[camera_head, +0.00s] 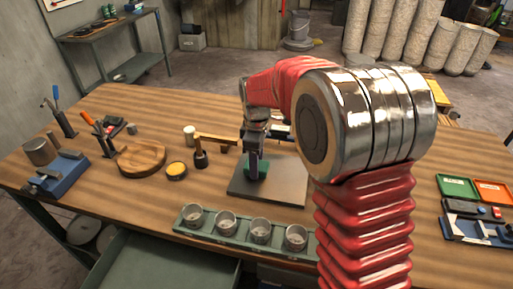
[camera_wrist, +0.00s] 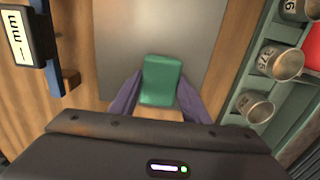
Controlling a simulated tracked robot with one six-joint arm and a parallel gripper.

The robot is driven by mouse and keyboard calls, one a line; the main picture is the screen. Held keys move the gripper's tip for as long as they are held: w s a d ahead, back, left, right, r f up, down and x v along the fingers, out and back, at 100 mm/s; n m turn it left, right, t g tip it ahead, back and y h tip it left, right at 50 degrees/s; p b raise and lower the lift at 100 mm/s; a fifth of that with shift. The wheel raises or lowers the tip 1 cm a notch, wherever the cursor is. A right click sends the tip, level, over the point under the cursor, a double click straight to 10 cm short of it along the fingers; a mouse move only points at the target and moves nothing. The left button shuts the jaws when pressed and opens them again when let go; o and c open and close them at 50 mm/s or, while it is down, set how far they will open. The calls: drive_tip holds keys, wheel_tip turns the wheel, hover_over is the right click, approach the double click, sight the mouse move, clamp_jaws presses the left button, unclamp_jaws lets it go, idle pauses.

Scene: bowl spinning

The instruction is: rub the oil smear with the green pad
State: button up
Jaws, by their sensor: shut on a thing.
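The green pad (camera_wrist: 161,80) is between the two fingers of my gripper (camera_wrist: 156,98) in the wrist view. My gripper is shut on it. In the head view the green pad (camera_head: 263,168) is low over the left part of a grey metal plate (camera_head: 285,187) on the bench. I cannot tell whether the pad touches the plate. The grey plate (camera_wrist: 150,30) also fills the middle of the wrist view. I cannot make out the oil smear in either view; the pad or my arm may hide it.
A rack (camera_head: 180,223) with several metal cups stands in front of the plate. A wooden mallet (camera_head: 201,158), a yellow-topped tin (camera_head: 177,168) and a round wooden board (camera_head: 142,158) lie to the left. Green (camera_head: 456,187) and orange (camera_head: 494,191) trays are at the right.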

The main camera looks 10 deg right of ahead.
drive_tip(key=shift+r, duration=3.1)
drive_tip(key=shift+s, duration=0.1)
